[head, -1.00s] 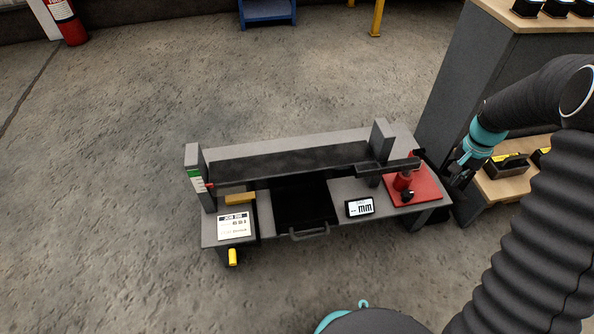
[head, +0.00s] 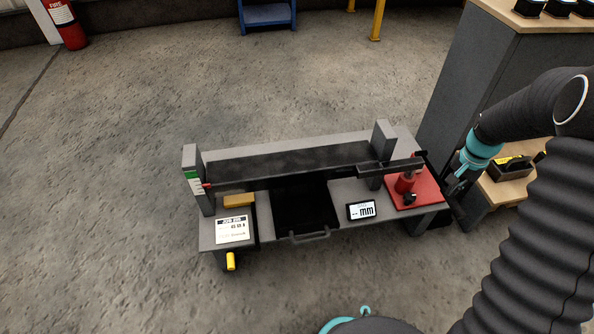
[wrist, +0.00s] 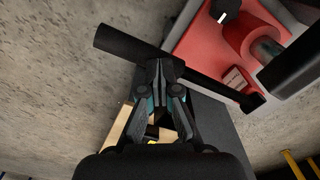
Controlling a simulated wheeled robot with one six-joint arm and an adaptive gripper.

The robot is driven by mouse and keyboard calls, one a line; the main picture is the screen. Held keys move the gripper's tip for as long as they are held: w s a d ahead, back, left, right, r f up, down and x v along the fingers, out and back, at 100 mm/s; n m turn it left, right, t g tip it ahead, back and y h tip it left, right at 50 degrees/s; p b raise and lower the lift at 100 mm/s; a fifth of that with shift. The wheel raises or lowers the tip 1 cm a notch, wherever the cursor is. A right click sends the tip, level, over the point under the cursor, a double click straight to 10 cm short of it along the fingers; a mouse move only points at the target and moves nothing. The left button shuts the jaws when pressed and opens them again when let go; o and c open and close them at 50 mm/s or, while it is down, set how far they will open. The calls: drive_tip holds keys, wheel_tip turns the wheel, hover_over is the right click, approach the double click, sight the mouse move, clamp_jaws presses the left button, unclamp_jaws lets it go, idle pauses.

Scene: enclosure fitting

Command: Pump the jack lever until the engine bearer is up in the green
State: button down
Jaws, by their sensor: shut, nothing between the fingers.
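The red jack (head: 405,184) stands on a red plate at the right of the bench; it also shows in the wrist view (wrist: 238,32). Its black lever (wrist: 205,80) crosses the wrist view, with a thicker grip at upper left. My gripper (wrist: 160,66) is shut and empty, its fingertips close against the lever; I cannot tell whether they touch. In the head view my gripper (head: 452,188) is right of the jack. The engine bearer (head: 285,163) is a long dark beam. A red pointer (head: 208,185) at its left end sits just below the scale's green band (head: 193,175).
A small display (head: 362,210) reading mm, a white job card (head: 233,229) and a yellow block (head: 238,200) are on the bench. A wooden-topped stand (head: 515,165) with a black box is behind my gripper.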

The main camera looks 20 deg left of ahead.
wheel_tip(320, 180, up, 11)
drive_tip(key=p, duration=0.7)
idle(0.4)
